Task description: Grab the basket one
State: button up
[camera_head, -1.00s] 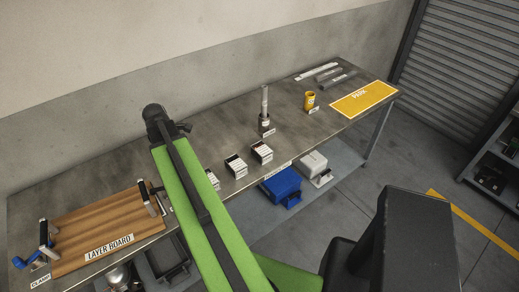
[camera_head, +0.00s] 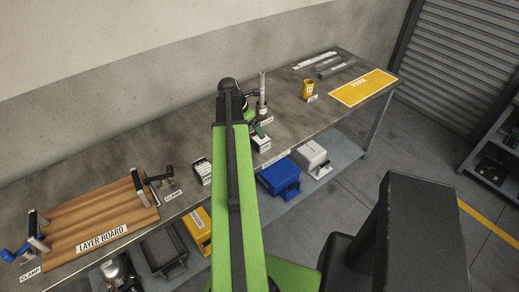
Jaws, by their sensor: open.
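No thing in view is readable as a basket. Small white boxes with dark tops stand along the bench's front edge: one left of my arm (camera_head: 202,172) and one right of it (camera_head: 261,144). Their lettering is too small to read. My arm hides the bench between them. My gripper (camera_head: 258,128) is open, small and partly hidden at the arm's far end. It appears just above or behind the right white box; I cannot tell whether it touches. I see nothing held in it.
The long bench carries a wooden layer board (camera_head: 92,222) with clamps, an upright metal rod (camera_head: 262,88), a yellow cup (camera_head: 308,90) and a yellow PARK mat (camera_head: 362,87). A blue case (camera_head: 279,178) and a white case (camera_head: 310,157) sit on the lower shelf.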

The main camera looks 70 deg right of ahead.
aim_at(255, 139)
jog(key=b+x, duration=0.2)
jog(key=x, duration=0.2)
jog(key=shift+w+f+b, duration=0.1)
jog(key=shift+f+b, duration=0.2)
jog(key=shift+d+f, duration=0.1)
jog(key=b+x, duration=0.5)
jog(key=shift+f, duration=0.1)
jog(key=shift+d, duration=0.1)
jog(key=shift+c, duration=0.4)
jog(key=c, duration=1.8)
jog(key=shift+r, duration=0.25)
